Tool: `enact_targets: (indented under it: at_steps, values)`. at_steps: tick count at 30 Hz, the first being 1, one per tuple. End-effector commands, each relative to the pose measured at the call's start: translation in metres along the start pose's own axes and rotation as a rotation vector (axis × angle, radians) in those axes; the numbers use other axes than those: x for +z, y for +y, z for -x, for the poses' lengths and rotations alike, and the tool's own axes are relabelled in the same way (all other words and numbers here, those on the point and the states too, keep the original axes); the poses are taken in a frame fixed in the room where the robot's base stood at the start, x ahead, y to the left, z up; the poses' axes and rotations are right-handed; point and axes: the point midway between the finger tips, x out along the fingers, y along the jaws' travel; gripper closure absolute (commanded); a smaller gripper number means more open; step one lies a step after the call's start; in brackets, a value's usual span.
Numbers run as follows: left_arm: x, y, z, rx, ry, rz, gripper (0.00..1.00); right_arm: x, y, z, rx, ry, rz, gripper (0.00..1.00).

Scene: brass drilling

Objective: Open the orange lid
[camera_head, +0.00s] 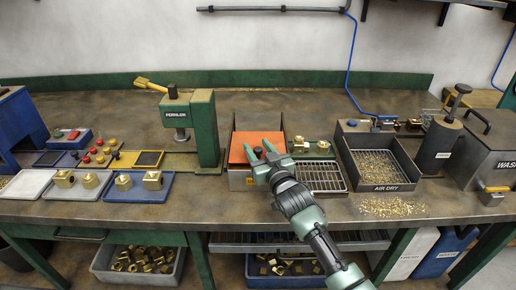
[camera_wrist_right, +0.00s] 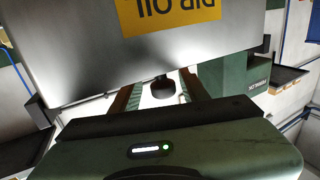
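The orange lid (camera_head: 241,151) lies on a metal box (camera_head: 236,181) near the middle of the bench. It looks shut over the box, partly covered by my gripper. In the right wrist view, the box's silver wall (camera_wrist_right: 75,60) with a yellow "DIP OIL" label (camera_wrist_right: 165,12), upside down, is close before the gripper (camera_wrist_right: 160,90). The orange lid is not seen there. My left gripper is not in view.
A green press (camera_head: 203,125) stands left of the box. A wire rack (camera_head: 322,177) and brass fittings (camera_head: 300,144) are close on its right, then an air dry tray (camera_head: 384,187) with brass chips. Chips (camera_head: 392,208) also lie on the bench's front edge.

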Motion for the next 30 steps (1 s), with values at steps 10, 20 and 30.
enact_targets:
  at_steps: [10, 20, 30]
  values:
    - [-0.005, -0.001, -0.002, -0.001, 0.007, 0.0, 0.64, 0.001, 0.001, 0.022, 0.0, 0.0, 0.0, 0.55]
    - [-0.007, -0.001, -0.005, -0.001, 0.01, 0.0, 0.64, 0.002, 0.001, 0.068, 0.0, -0.002, 0.0, 0.55]
    - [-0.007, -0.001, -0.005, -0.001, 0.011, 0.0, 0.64, 0.001, 0.001, 0.077, 0.0, -0.001, 0.0, 0.55]
